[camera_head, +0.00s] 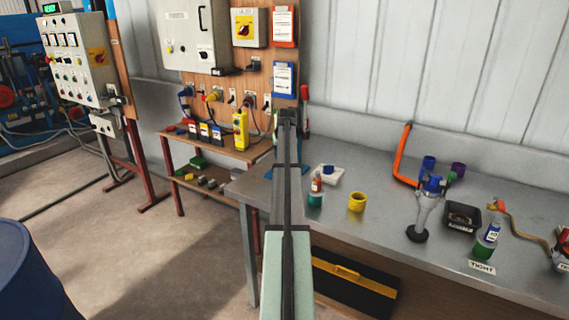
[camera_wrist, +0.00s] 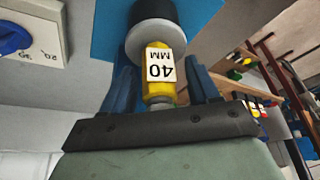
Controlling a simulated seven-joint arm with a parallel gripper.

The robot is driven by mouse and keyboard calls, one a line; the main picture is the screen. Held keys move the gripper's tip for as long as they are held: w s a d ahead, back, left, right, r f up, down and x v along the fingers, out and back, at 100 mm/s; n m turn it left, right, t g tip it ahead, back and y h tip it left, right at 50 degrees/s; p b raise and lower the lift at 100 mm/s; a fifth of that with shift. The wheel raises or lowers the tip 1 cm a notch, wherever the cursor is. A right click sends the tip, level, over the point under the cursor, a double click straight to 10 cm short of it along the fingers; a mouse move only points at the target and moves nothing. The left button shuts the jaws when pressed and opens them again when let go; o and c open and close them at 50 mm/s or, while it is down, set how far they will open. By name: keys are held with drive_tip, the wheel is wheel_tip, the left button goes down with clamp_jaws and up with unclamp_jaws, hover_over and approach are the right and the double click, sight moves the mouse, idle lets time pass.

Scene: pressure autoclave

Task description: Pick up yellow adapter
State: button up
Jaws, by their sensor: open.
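A yellow cylindrical piece (camera_wrist: 158,72) with a white label reading "40 MM" shows in the wrist view. It has a grey disc and a dark round end beyond it. My gripper (camera_wrist: 160,80) is open, with its blue fingers on either side of this piece. I cannot tell whether they touch it. In the head view my gripper (camera_head: 287,116) is at the back left of the bench, its fingers hard to make out, and the labelled piece is not visible there. A separate yellow cup-shaped piece (camera_head: 357,202) stands on the grey bench, right of my arm.
A bottle (camera_head: 315,191) and a white box with a blue knob (camera_head: 328,174) stand just right of my arm. An orange pipe (camera_head: 402,153), blue cup (camera_head: 429,163) and purple cup (camera_head: 458,170) are farther right. A wooden panel (camera_head: 271,86) rises behind.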

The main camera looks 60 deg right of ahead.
drive_tip(key=shift+c, duration=0.2)
drive_tip(key=c, duration=1)
clamp_jaws()
drive_tip(key=shift+r, duration=0.15)
